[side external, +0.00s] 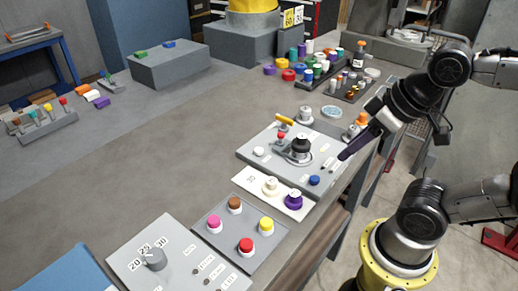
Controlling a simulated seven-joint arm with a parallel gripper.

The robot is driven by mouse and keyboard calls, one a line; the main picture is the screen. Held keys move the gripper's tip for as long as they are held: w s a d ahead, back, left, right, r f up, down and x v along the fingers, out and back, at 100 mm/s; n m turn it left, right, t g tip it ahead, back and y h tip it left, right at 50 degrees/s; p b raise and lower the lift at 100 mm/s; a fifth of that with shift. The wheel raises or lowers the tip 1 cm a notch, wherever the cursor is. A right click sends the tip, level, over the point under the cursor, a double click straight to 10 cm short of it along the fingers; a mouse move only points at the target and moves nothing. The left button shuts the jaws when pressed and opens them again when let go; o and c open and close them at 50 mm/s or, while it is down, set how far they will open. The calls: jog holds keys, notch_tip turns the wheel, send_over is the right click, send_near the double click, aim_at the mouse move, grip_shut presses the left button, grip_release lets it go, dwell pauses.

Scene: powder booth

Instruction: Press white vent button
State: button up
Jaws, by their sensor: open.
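A small white button (260,151) sits at the left corner of a grey panel (262,138). A larger cream-white knob-like button (270,185) stands on the white panel (248,180) just in front. I cannot read the labels, so I cannot tell which is the vent button. My gripper (343,157) is open and empty, pointing down and left above the right edge of the grey panel. It is to the right of both white buttons and apart from them. Its far finger is hidden from this side.
The grey panel also holds a black-topped device (299,147), a red-topped part (281,137) and a blue button (314,180). A purple button (293,200) is beside the cream one. A coloured-button panel (262,245) lies nearer.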

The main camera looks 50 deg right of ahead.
grip_shut()
dwell(1.5)
